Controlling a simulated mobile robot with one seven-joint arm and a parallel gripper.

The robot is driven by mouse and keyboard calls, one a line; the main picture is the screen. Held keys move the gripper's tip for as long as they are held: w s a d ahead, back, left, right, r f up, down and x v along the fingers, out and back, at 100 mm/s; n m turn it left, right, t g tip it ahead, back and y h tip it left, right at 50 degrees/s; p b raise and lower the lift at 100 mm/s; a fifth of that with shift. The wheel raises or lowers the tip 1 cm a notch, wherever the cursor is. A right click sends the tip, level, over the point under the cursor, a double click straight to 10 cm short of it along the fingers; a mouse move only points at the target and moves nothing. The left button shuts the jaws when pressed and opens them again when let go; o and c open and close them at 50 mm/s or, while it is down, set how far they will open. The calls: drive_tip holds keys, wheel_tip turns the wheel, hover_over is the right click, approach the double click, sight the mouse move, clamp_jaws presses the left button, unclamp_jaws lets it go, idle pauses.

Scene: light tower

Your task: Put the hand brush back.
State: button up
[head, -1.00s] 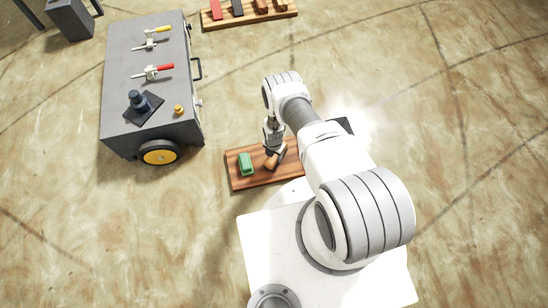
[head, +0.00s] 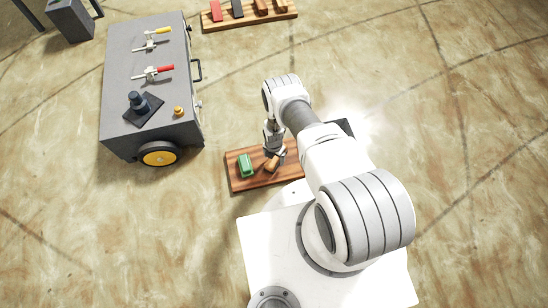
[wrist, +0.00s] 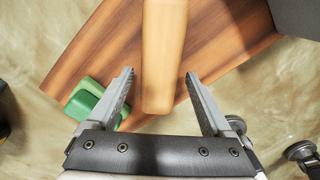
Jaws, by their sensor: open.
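A brush with a light wooden handle (wrist: 163,60), which looks like the hand brush, lies on a striped wooden board (head: 240,182) in front of my base. It also shows in the head view (head: 271,164), partly hidden by my gripper. My gripper (wrist: 160,85) is open, with its fingers on either side of the handle's near end and a gap on both sides. The far end of the brush is out of the wrist view.
A green block-like object (head: 245,165) sits on the board left of the handle; it also shows in the wrist view (wrist: 92,101). A grey wheeled cart (head: 120,95) stands at left. Another board (head: 250,18) with several items lies at the back. Floor at right is clear.

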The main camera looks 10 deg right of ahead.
drive_tip(key=w+r+m+t+p, duration=0.1)
drive_tip(key=w+r+m+p, duration=0.35)
drive_tip(key=r, duration=1.25)
drive_tip(key=w+r+m, duration=0.1)
drive_tip(key=w+r, duration=0.6)
drive_tip(key=r, duration=0.9)
wheel_tip(320, 180, up, 25)
drive_tip(key=m+t, duration=0.1)
drive_tip(key=m, duration=0.6)
drive_tip(key=s+d+r+m+t, duration=0.1)
drive_tip(key=s+r+m, duration=0.2)
drive_tip(key=s+r, duration=0.5)
drive_tip(key=s+d+r+m+t, duration=0.1)
drive_tip(key=s+r+m, duration=0.35)
drive_tip(key=r, duration=0.75)
drive_tip(key=s+r+m, duration=0.2)
drive_tip(key=s+m, duration=0.1)
drive_tip(key=s, duration=0.6)
drive_tip(key=s+r+m+t, duration=0.1)
drive_tip(key=s+r+m, duration=0.2)
drive_tip(key=s, duration=0.6)
drive_tip(key=shift+a+r+m, duration=0.15)
drive_tip(key=shift+a+m, duration=0.2)
drive_tip(key=shift+m, duration=0.15)
